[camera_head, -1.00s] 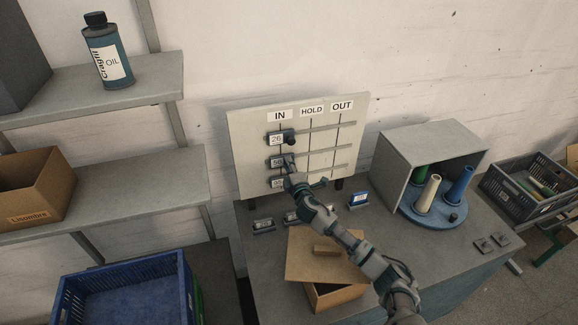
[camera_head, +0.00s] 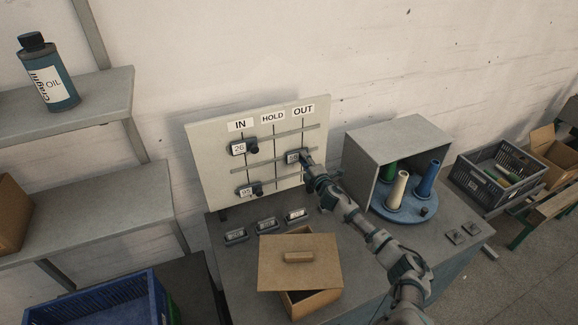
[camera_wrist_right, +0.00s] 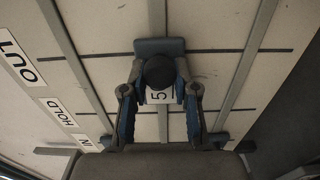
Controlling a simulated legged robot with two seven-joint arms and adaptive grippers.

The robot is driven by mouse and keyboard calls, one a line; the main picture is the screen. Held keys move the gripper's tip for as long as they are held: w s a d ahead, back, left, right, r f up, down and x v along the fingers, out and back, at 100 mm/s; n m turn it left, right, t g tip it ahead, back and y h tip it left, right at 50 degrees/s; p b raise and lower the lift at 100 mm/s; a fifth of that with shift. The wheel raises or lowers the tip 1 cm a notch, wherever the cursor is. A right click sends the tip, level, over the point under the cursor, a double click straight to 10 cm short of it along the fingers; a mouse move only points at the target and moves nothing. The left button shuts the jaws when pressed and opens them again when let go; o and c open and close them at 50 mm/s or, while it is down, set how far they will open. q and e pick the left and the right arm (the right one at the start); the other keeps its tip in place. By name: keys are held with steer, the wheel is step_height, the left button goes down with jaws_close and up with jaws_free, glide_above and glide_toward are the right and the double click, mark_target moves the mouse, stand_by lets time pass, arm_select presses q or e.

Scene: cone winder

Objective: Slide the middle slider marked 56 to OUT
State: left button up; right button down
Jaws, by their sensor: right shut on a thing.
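A pale board (camera_head: 215,160) carries three slider rails under the labels IN, HOLD and OUT (camera_head: 303,111). The middle slider (camera_head: 293,157) is on the right part of its rail, at the OUT line or just short of it. In the right wrist view its plate (camera_wrist_right: 160,46) overlaps the OUT line, and a 5 shows; its other digit is hidden. My right gripper (camera_head: 309,161) is shut on the slider's black knob (camera_wrist_right: 159,72), with one finger on each side. My left gripper is not in view.
The top slider (camera_head: 238,148), marked 26, and the bottom slider (camera_head: 245,191) stand under IN. A box with a lid (camera_head: 299,257) and several small tags lie on the bench (camera_head: 370,265). An open cabinet (camera_head: 362,165) with spools stands right of the board.

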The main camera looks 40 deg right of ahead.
steer(key=d, duration=0.3)
steer(key=shift+s+d+r, duration=0.1)
steer(key=shift+s+d, duration=0.05)
steer(key=shift+s, duration=0.25)
steer(key=shift+d, duration=0.1)
steer(key=c, duration=1.2)
jaws_free()
steer(key=shift+r, duration=0.1)
steer(key=o, duration=0.3)
steer(key=shift+d, duration=0.25)
steer(key=shift+o, duration=0.2)
steer(key=shift+d+f, duration=0.4)
steer(key=shift+d, duration=0.05)
steer(key=a+v, duration=0.1)
steer(key=v, duration=1.1)
